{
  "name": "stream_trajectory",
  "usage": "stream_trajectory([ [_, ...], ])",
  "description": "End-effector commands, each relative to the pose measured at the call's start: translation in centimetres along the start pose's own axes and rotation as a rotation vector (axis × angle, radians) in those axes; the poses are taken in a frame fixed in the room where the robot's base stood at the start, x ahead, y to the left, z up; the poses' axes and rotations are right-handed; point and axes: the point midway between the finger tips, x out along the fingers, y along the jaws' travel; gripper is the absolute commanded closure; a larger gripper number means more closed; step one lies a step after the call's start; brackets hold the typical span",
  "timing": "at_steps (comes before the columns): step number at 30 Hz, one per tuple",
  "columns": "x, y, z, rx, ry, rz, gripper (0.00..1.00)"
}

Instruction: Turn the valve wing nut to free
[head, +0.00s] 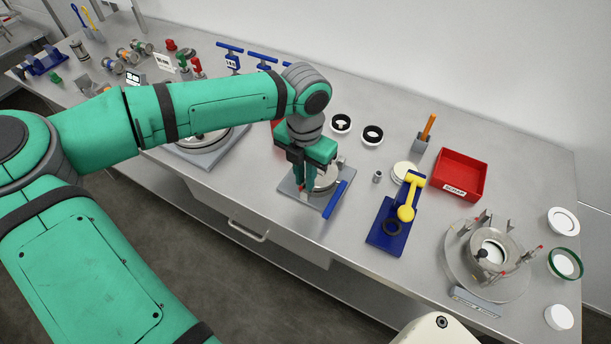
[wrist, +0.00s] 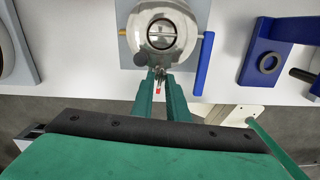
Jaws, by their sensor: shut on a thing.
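A round steel tank (wrist: 160,32) with a dark central opening stands on a grey plate (head: 291,189), with a blue bar (head: 335,199) along its right side. My gripper (wrist: 161,82) is over the near edge of the tank and plate, its two green fingers shut on a small metal piece with a red tip, which I take for the valve wing nut (wrist: 158,89). The fingers cover part of it, so its turned angle is hard to tell. In the head view my gripper (head: 308,186) points down at the plate and largely hides the wing nut.
To the right are a blue stand with a yellow lever (head: 407,210), a red tray (head: 462,173) and a round clamped vessel (head: 492,250). Black-and-white rings (head: 372,134) lie behind. Another plate with a round vessel is at left, partly behind my arm.

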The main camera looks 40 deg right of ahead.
Motion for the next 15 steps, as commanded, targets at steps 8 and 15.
stream_trajectory([
  [8, -0.14, 0.19, 0.11, -0.096, -0.004, 0.004, 1.0],
  [15, -0.13, 0.08, 0.22, -0.115, -0.002, 0.005, 1.0],
])
